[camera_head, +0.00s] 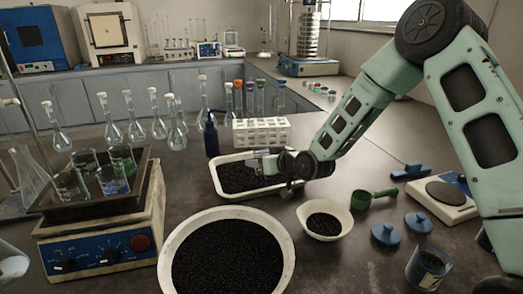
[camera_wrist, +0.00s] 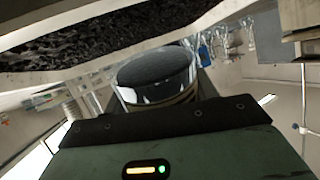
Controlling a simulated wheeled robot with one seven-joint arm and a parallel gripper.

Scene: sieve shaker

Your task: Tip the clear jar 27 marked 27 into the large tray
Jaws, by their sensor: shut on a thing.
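My gripper (camera_head: 278,164) is shut on a small clear jar (camera_head: 258,161) and holds it over the right part of the large white tray (camera_head: 218,187). The jar looks tipped over on its side; its number cannot be read. In the wrist view the jar (camera_wrist: 156,72) shows a round dark grey end and a clear glass rim. Part of the jar is hidden behind my gripper. The tray holds a bed of black granules, and its pale rim (camera_wrist: 150,45) crosses the top of the wrist view. I cannot tell whether anything is falling from the jar.
A large round white bowl (camera_head: 170,250) of black granules stands in front, with a small bowl (camera_head: 306,222) beside it. A white tube rack (camera_head: 262,132) and a dark blue bottle (camera_head: 211,136) stand behind the tray. A green scoop (camera_head: 372,197) and blue lids (camera_head: 386,234) lie to the right.

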